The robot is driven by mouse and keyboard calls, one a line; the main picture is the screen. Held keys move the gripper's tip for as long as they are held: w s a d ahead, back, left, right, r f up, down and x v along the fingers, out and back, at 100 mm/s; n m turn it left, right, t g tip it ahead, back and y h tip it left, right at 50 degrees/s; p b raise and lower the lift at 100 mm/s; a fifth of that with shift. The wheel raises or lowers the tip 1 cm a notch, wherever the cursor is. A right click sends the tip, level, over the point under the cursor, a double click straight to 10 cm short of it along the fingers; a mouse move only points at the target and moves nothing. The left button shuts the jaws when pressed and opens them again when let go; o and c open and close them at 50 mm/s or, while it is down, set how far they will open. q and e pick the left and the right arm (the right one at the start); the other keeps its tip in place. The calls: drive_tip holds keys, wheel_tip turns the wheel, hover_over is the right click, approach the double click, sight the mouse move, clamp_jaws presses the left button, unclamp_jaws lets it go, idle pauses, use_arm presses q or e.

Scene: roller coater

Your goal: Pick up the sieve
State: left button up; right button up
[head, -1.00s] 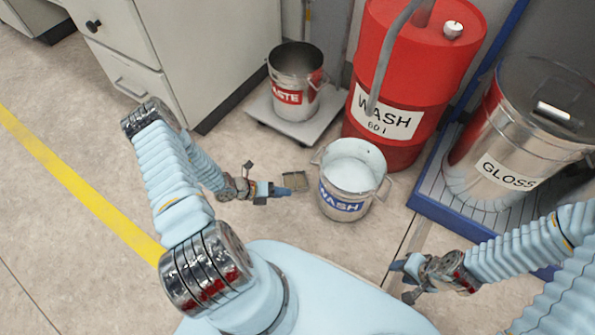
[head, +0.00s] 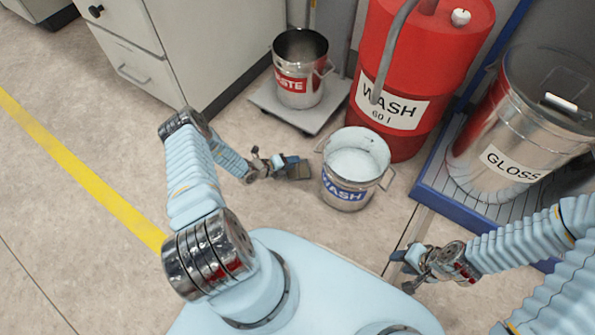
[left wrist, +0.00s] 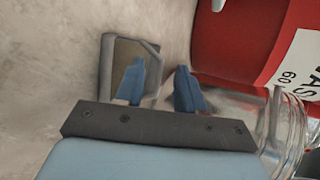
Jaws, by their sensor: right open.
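The sieve (left wrist: 117,66) shows in the left wrist view as a grey-rimmed square with a brownish mesh. In the head view the sieve (head: 303,172) is small and partly hidden by my left gripper (head: 291,166), just left of the WASH bucket (head: 346,190). In the left wrist view my left gripper (left wrist: 160,86) is open, with a gap between its blue fingers. One finger overlaps the sieve; the other is right of its rim. I cannot tell whether they touch it. My right gripper (head: 404,266) is open and empty, low right of the bucket.
A red WASH drum (head: 421,70) stands behind the bucket. A WASTE bucket (head: 300,85) sits on a low platform (head: 262,98). A GLOSS can (head: 490,182) stands on a blue-edged pallet (head: 437,196) at right. The floor left of my left arm is clear.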

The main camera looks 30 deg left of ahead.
use_arm(q)
drive_tip(key=shift+w+d+f, duration=0.2)
drive_tip(key=shift+w+f, duration=0.05)
drive_tip(key=shift+w, duration=0.2)
clamp_jaws()
drive_tip(key=shift+r, duration=0.1)
